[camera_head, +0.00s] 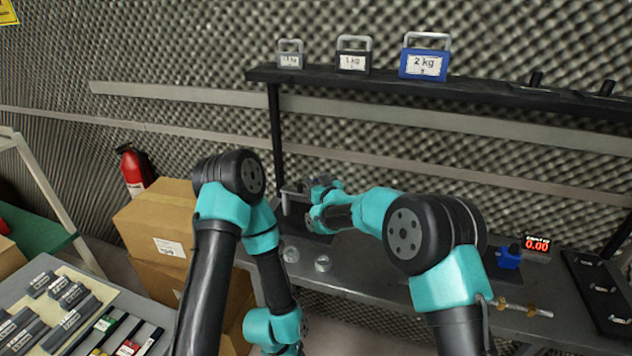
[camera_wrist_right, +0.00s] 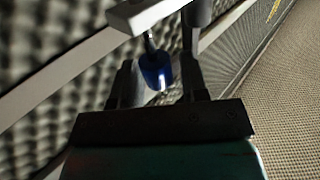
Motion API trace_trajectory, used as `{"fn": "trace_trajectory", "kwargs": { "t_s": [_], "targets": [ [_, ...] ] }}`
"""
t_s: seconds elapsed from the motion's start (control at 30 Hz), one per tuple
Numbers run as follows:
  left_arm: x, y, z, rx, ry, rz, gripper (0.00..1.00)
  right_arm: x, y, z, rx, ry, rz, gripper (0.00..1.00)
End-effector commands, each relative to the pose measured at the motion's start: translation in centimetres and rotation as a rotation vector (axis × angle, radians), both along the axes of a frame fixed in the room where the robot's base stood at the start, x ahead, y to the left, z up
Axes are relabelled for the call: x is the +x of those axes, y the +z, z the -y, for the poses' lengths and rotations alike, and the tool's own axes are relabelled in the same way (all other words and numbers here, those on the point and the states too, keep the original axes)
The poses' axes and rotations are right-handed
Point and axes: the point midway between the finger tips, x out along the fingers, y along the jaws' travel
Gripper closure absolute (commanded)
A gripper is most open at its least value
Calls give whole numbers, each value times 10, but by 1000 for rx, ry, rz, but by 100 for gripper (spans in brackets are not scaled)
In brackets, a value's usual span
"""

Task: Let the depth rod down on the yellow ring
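My right gripper (camera_head: 313,218) reaches to a grey stand (camera_head: 288,201) at the back of the bench, beside its upright. In the right wrist view the two dark fingers of this gripper (camera_wrist_right: 158,80) stand apart on either side of a blue knob (camera_wrist_right: 154,65), with gaps visible beside it. The knob hangs below a pale arm (camera_wrist_right: 143,14); I cannot tell for certain that it belongs to the depth rod. A yellow ring cannot be made out in either view; my right arm hides part of the stand. My left arm bends down to the bottom edge, and its gripper is out of view.
Two small clear or silvery rings (camera_head: 322,264) lie on the bench in front of the stand. A shelf (camera_head: 480,90) with labelled weights (camera_head: 425,60) runs above. A blue device (camera_head: 508,257) and a red display (camera_head: 537,244) stand at right. Cardboard boxes (camera_head: 158,222) are at left.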

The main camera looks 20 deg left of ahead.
Motion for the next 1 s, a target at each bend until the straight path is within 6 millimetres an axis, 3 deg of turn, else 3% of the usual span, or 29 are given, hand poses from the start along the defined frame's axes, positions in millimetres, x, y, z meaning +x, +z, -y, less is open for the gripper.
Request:
{"fn": "trace_trajectory", "kwargs": {
  "t_s": [0.3, 0.53, 0.87, 0.9, 1.0],
  "targets": [
    [0, 0, 0, 0, 0, 0, 50, 0, 0, 0, 0, 0, 0, 89],
    [0, 0, 0, 0, 0, 0, 50, 0, -20, 0, -2, 0, -3, 89],
    [0, 0, 0, 0, 0, 0, 50, 0, -28, 0, -1, 0, -1, 89],
    [0, 0, 0, 0, 0, 0, 50, 0, -28, 0, -1, 0, -2, 74],
    [0, 0, 0, 0, 0, 0, 50, 0, -28, 0, -1, 0, -1, 64]
  ]
}}
